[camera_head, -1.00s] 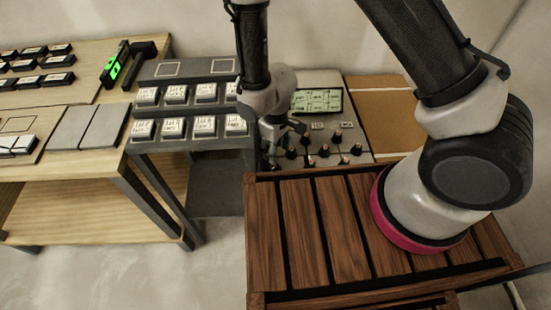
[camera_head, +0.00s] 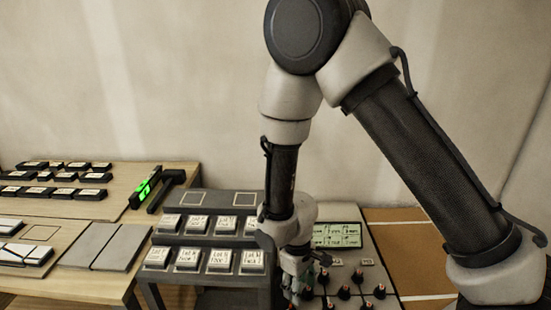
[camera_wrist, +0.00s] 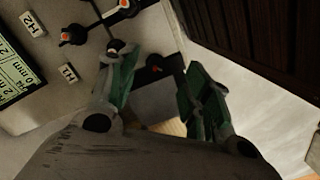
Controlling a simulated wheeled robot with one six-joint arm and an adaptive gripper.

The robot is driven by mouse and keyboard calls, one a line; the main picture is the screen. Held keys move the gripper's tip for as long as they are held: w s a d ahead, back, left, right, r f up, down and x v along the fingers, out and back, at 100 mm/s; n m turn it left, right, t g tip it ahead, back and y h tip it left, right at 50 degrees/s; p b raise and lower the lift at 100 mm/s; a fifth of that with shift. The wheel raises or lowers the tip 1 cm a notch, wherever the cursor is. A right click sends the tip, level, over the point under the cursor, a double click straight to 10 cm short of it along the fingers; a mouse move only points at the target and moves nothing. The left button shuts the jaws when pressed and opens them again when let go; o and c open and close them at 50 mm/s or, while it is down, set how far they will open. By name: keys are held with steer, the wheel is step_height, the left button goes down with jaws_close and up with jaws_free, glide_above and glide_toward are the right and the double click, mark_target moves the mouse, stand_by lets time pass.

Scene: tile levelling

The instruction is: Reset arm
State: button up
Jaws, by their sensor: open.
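My arm rises at the right of the head view and folds over at the top. It comes down to my gripper (camera_head: 297,277), in front of the panel with black knobs. In the wrist view my gripper (camera_wrist: 160,92) is open, its two green-padded fingers apart with nothing between them. A knob with an orange mark (camera_wrist: 155,70) shows beyond the gap, apart from the fingers. The panel's knobs and labels lie to the upper left there, and dark wooden slats (camera_wrist: 260,40) lie to the upper right.
A stepped rack (camera_head: 210,232) of labelled white boxes stands left of my gripper. A wooden table (camera_head: 90,281) further left holds grey tiles (camera_head: 118,247), several black labelled blocks, a green-lit level (camera_head: 143,188) and a black mallet (camera_head: 167,189). A screen (camera_head: 337,235) stands behind the knobs.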

steer(key=s+d+r+m+t, duration=0.1)
steer(key=s+d+r+m, duration=0.1)
steer(key=d+r, duration=0.7)
steer(key=s+d+r+m+t, duration=0.2)
steer(key=d+r, duration=0.8)
steer(key=r, duration=0.6)
steer(key=s+d+r+m+t+y, duration=0.1)
steer(key=s+d+r+m, duration=0.3)
steer(key=d+r, duration=0.6)
step_height(320, 180, up, 3)
steer(key=shift+r+m+t, duration=0.15)
steer(key=shift+m+t, duration=0.45)
steer(key=shift+m, duration=0.2)
